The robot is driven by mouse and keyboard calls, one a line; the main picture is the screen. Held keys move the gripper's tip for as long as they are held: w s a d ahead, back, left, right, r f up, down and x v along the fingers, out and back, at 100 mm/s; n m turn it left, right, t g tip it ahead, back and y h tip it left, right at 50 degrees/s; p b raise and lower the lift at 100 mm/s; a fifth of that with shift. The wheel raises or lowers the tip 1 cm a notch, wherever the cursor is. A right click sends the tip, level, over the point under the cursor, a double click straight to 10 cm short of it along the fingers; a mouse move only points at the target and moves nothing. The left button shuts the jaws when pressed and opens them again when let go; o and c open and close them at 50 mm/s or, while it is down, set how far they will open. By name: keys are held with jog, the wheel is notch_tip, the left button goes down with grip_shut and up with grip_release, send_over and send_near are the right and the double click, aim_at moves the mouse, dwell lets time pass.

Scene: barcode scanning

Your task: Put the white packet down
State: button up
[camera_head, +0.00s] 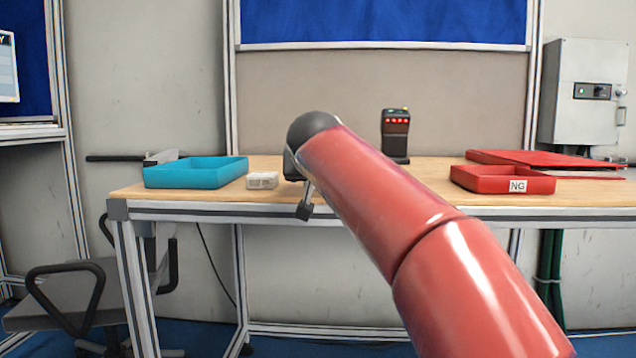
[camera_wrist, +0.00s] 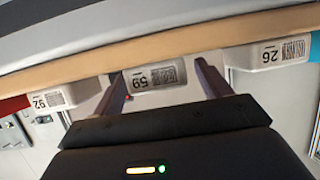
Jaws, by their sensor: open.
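In the wrist view, a white packet (camera_wrist: 153,78) with a black number and barcode lies between the two dark fingers of my gripper (camera_wrist: 160,68). The jaws are open, with a finger on either side of it. It is at the wooden table's edge, in line with two similar white packets. In the head view, my arm hides this packet and most of my gripper (camera_head: 304,210). I cannot tell whether the packet's underside touches the table.
Another white packet (camera_head: 262,181) sits on the table (camera_head: 350,212) by a blue tray (camera_head: 195,177). In the wrist view, white packets stand at left (camera_wrist: 50,97) and right (camera_wrist: 268,54). A red NG tray (camera_head: 490,182) is right; a black scanner (camera_head: 396,134) stands behind.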

jog(key=shift+w+f, duration=0.1)
jog(key=shift+w, duration=0.1)
jog(key=c, duration=1.2)
